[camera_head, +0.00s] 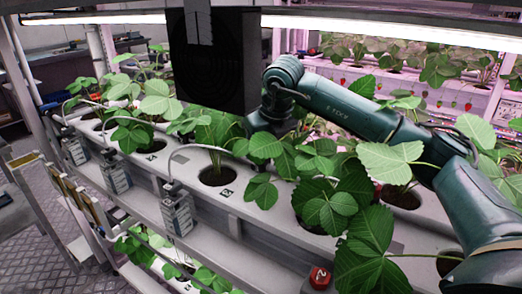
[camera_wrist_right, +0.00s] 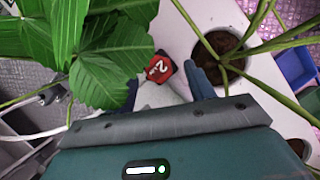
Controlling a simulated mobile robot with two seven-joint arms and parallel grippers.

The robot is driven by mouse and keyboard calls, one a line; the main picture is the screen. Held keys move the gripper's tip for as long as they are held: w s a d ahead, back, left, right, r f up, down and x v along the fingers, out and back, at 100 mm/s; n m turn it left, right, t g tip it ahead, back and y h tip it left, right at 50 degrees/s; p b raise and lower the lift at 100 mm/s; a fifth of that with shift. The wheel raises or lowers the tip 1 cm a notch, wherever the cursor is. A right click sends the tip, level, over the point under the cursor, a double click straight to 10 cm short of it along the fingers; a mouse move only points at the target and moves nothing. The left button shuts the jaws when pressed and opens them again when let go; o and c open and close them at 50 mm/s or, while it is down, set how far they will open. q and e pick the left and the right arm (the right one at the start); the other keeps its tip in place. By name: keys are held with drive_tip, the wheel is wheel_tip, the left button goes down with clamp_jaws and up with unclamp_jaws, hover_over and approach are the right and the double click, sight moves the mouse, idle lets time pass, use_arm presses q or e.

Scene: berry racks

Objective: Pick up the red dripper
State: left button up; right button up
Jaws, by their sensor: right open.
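The red dripper (camera_head: 319,278), with a white "2" on it, sits at the front edge of the white planting gutter (camera_head: 262,228), near the bottom of the head view. Leaves hang close to its right. In the right wrist view the dripper (camera_wrist_right: 158,69) shows between the fingertips of my right gripper (camera_wrist_right: 164,88), with a leaf covering part of the left finger. The gripper is open and nothing is held; the distance to the dripper is unclear. In the head view my right arm reaches in from the right, and its fingers are hidden. My left gripper is out of view.
Strawberry plants stand in round holes (camera_wrist_right: 222,47) along the gutter. Large leaves (camera_wrist_right: 105,60) crowd the gripper's left side. A dark panel (camera_head: 210,60) blocks part of the head view. Grey dripper boxes (camera_head: 178,213) line the front. A berry rack (camera_head: 440,88) stands behind.

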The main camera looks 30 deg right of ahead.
drive_tip(key=shift+w+f, duration=0.1)
drive_tip(key=shift+f, duration=0.05)
drive_tip(key=c, duration=1)
drive_tip(key=shift+c, duration=0.2)
